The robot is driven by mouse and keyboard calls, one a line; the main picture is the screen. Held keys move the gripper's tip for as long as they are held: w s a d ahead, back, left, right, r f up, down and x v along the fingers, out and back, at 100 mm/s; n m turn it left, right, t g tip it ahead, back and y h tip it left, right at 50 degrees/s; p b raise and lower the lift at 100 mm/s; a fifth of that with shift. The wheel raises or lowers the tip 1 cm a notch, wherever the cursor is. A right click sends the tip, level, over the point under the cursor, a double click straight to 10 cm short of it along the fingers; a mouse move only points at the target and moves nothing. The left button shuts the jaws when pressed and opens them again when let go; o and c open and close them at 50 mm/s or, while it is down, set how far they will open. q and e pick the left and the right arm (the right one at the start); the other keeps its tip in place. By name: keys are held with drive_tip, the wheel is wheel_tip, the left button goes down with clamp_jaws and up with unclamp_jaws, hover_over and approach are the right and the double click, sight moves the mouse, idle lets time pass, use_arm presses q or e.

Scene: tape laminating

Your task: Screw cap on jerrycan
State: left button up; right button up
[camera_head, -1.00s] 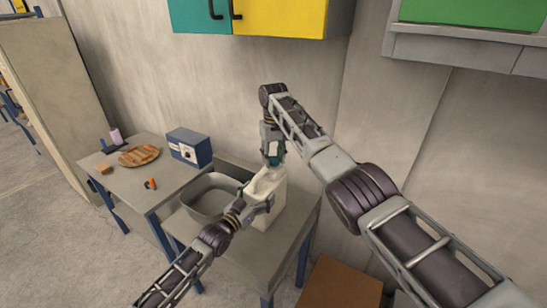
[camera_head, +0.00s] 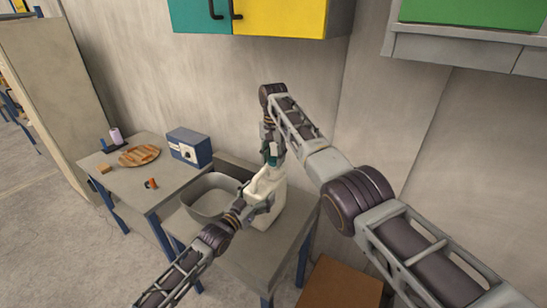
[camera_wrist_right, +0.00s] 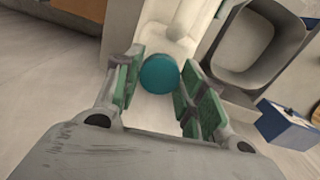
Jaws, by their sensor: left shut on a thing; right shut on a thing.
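The white jerrycan (camera_head: 268,217) stands upright on the table beside a grey basin. It also shows behind the cap in the right wrist view (camera_wrist_right: 183,22). My left gripper (camera_head: 262,203) is shut on the jerrycan from the front left. The round teal cap (camera_wrist_right: 159,73) sits between the green-padded fingers of my right gripper (camera_wrist_right: 157,82), which is shut on it. In the head view my right gripper (camera_head: 273,158) points down directly over the jerrycan's top. The cap's underside and the spout are hidden, so I cannot tell how the cap is seated.
The grey basin (camera_head: 188,207) stands just left of the jerrycan. A side table (camera_head: 118,185) holds a wooden plate (camera_head: 139,155), a blue box (camera_head: 189,147) and small items. A brown box (camera_head: 340,287) is at the lower right. The wall is close behind my right arm.

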drive_tip(key=m, duration=0.4)
drive_tip(key=shift+a, duration=0.1)
drive_tip(key=m, duration=0.4)
drive_tip(key=o, duration=0.7)
drive_tip(key=shift+r, duration=0.1)
drive_tip(key=shift+r, duration=2.1)
